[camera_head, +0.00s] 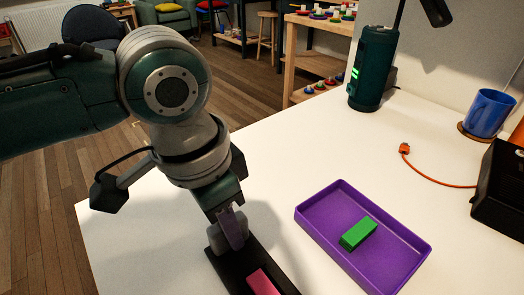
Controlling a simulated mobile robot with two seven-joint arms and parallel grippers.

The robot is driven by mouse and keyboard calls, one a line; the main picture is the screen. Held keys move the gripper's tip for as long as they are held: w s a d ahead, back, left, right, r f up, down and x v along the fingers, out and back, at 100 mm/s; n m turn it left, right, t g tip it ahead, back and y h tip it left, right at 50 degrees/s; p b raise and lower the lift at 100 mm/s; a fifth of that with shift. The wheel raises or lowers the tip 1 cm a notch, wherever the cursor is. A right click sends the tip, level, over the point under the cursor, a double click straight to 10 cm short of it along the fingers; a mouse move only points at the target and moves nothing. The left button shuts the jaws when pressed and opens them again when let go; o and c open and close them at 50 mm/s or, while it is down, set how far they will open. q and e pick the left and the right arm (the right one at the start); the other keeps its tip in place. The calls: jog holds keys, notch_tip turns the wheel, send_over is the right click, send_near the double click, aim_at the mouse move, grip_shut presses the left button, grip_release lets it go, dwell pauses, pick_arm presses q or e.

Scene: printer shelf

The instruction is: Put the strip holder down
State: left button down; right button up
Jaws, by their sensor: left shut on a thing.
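The strip holder looks to be the long black tray (285,284) at the bottom centre, over the white table, with a pink block (262,283) in it. My left gripper (232,238) points down at its far-left end and is shut on it. The gripper and arm hide part of that end. I cannot tell whether the holder touches the table. My right gripper does not show.
A purple tray (317,190) with a green block (358,233) stands right of the holder on the white table (290,160). A dark green speaker (373,68), a blue cup (488,112), an orange cable (428,174) and a black box (500,190) stand farther right.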

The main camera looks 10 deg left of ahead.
pick_arm(q)
jog(key=shift+f, duration=0.15)
jog(key=c, duration=0.7)
grip_release()
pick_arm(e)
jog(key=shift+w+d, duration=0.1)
pick_arm(q)
notch_tip(320, 180, up, 12)
jog(key=s+a+p, duration=0.1)
jog(key=p, duration=0.3)
jog(key=n+t+h, duration=0.1)
jog(key=n+h, duration=0.1)
send_over(238, 283)
jog(key=s, duration=0.3)
notch_tip(238, 283, down, 3)
jog(key=s+a+n+y, duration=0.1)
jog(key=s+a, duration=0.1)
jog(key=a, duration=0.1)
jog(key=s+a+f+n+y, duration=0.1)
jog(key=s+a+n, duration=0.1)
jog(key=s+a, duration=0.1)
jog(key=s+a+f+n+t+y, duration=0.1)
jog(key=s+a, duration=0.2)
jog(key=a, duration=0.2)
jog(key=shift+s, duration=0.15)
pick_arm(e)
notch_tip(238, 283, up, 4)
